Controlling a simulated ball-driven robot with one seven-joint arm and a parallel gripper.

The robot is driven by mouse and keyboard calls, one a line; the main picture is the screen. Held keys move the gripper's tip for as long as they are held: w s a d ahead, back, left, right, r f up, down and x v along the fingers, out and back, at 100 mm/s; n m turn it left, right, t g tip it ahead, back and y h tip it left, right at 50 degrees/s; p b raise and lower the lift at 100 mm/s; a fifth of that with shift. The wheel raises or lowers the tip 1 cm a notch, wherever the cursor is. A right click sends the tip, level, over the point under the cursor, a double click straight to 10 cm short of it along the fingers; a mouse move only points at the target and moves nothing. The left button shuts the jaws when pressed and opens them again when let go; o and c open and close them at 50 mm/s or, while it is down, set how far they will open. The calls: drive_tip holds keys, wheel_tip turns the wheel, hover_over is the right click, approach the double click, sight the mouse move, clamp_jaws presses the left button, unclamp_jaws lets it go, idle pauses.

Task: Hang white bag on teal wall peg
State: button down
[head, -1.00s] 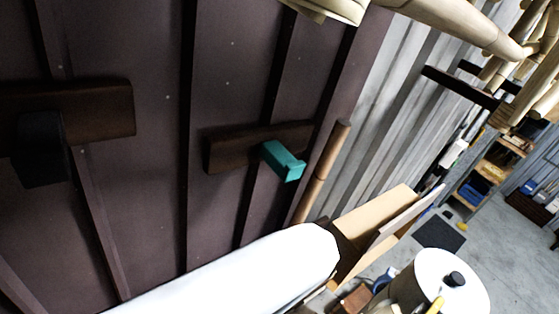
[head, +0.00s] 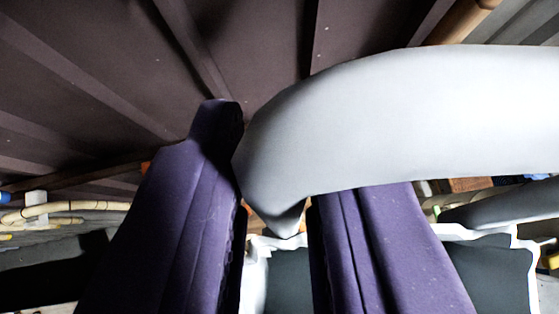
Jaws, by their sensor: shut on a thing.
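My gripper (head: 272,195) shows as two long purple fingers, one on the left and one on the right. A thick, smooth pale band (head: 400,120), which looks like a handle of the white bag, curves in from the right edge. Its narrow end lies between the fingers, and my gripper is shut on it. The band covers the tip of the right finger. White edges around dark panels below and behind the fingers look like the bag's body (head: 527,272); much of it is hidden by the fingers. The teal wall peg is not in view now.
A dark brown ribbed wall (head: 265,45) fills the top. A bamboo pole (head: 462,20) stands at the upper right. Pale bent canes (head: 75,208) show at the far left, above a dark area.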

drive_tip(key=w+f+p, duration=0.2)
drive_tip(key=w, duration=0.8)
drive_tip(key=shift+w+f, duration=0.15)
drive_tip(key=shift+w, duration=0.2)
idle(0.7)
drive_tip(key=c, duration=0.9)
unclamp_jaws()
